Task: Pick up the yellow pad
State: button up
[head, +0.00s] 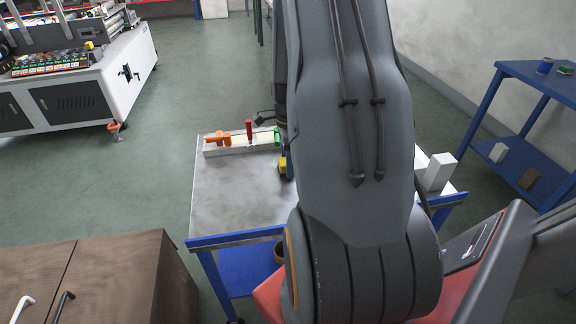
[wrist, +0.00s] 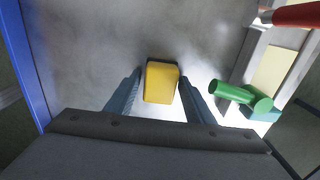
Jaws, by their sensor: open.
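The yellow pad (wrist: 161,83) is a small yellow block lying on the grey metal tabletop (wrist: 90,50). In the head view the yellow pad (head: 283,166) shows just left of my arm, partly hidden. My gripper (wrist: 161,88) is open in the wrist view, with one finger on each side of the pad. The fingers look apart from the pad, with a gap on both sides. My gripper is mostly hidden behind my arm in the head view.
A pale tray (head: 240,146) at the table's back holds orange pieces (head: 218,138), a red piece (head: 249,129) and a green piece (wrist: 240,97) right of my gripper. A white box (head: 439,171) stands at the table's right. The table's front left is clear.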

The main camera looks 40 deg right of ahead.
jog(key=c, duration=0.8)
jog(key=shift+c, duration=0.2)
jog(key=shift+r, duration=0.1)
notch_tip(320, 180, up, 10)
jog(key=shift+f+b, duration=0.1)
jog(key=shift+b, duration=0.45)
